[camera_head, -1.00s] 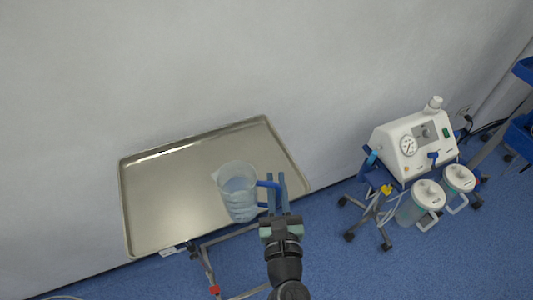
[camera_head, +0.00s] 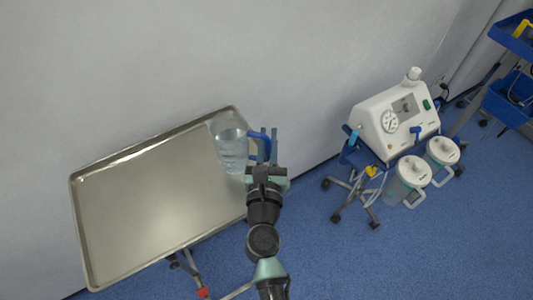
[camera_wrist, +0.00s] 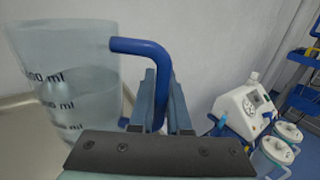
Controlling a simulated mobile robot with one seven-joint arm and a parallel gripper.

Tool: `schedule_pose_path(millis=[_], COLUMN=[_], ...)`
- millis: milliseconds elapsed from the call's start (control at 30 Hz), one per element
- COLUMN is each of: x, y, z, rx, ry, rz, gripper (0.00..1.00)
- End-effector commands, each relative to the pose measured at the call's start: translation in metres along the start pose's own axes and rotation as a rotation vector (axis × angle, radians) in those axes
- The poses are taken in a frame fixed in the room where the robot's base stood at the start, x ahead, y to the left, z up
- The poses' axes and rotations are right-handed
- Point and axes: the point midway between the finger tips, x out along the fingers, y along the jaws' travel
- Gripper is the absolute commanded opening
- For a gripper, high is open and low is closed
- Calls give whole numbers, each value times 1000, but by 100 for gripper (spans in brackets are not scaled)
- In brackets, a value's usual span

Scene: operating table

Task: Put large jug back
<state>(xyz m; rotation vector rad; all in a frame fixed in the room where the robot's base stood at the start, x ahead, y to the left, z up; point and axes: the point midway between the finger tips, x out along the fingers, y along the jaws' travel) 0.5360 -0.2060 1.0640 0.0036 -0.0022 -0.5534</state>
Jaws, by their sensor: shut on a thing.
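The large jug (camera_head: 231,146) is clear with a blue handle and holds some liquid. In the head view it is at the upper right part of the metal tray (camera_head: 150,212). My gripper (camera_head: 263,150) is at the jug's right side, shut on its blue handle. In the wrist view the jug (camera_wrist: 68,75) stands upright at the left, with dark ml marks on its wall. The handle (camera_wrist: 150,52) runs down between my fingers (camera_wrist: 163,105). I cannot tell whether the jug's base touches the tray.
A white suction machine (camera_head: 396,118) with a gauge stands on a wheeled stand at the right, with two lidded canisters (camera_head: 413,172) beside it. A blue cart (camera_head: 512,95) is at the far right. A pale wall is behind the tray. Most of the tray is bare.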

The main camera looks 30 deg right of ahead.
Motion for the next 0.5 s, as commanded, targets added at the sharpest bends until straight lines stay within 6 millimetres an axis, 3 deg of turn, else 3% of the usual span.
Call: schedule_pose_path(millis=[300,500], x=[0,0], y=[0,0], z=[-35,-38], rx=[0,1], ry=[-1,-2], rz=[0,1], gripper=[0,0])
